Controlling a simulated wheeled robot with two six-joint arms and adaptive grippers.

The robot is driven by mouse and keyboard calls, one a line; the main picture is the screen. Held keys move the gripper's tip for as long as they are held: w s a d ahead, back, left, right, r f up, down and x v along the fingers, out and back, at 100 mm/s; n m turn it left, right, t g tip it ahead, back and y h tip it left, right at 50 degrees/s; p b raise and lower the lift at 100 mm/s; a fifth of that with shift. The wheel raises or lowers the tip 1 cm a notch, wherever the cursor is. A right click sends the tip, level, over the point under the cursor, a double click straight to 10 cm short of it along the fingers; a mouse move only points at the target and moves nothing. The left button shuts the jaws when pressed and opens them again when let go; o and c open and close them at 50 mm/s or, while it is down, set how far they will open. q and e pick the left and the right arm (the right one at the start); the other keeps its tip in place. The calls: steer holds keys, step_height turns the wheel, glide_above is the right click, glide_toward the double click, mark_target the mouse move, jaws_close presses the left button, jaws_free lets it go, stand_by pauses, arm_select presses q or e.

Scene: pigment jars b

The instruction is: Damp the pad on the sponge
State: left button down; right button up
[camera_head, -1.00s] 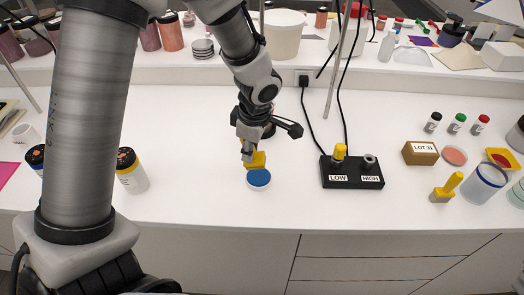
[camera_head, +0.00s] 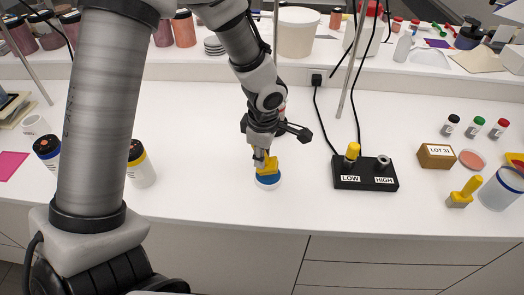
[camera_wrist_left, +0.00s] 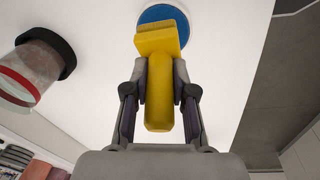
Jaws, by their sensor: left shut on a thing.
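My left gripper (camera_head: 262,157) is shut on the handle of a yellow pad tool (camera_head: 267,167). The sponge (camera_head: 268,181) is a round blue disc in a low white dish near the front of the table. The yellow block end of the tool overlaps the back part of the sponge in the head view; I cannot tell whether it touches. The left wrist view shows the yellow tool (camera_wrist_left: 160,80) between both fingers (camera_wrist_left: 160,105), its wide end in front of part of the blue sponge (camera_wrist_left: 163,13). My right gripper is in neither view.
A black block (camera_head: 365,174) marked LOW and HIGH, with a yellow piece in LOW, stands to the right. Another yellow-handled tool (camera_head: 465,192) stands farther right. A jar (camera_wrist_left: 40,65) shows left in the wrist view. White table is clear around the sponge.

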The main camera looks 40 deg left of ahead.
arm_select(q)
steer(key=shift+a, duration=0.15)
stand_by(0.3)
steer(key=shift+f+b, duration=0.5)
steer(key=shift+b, duration=0.15)
stand_by(0.4)
steer(key=shift+s+b, duration=0.1)
steer(key=shift+b, duration=0.3)
stand_by(1.1)
stand_by(0.5)
steer(key=shift+r+p, duration=2.15)
steer(key=shift+r, duration=1.35)
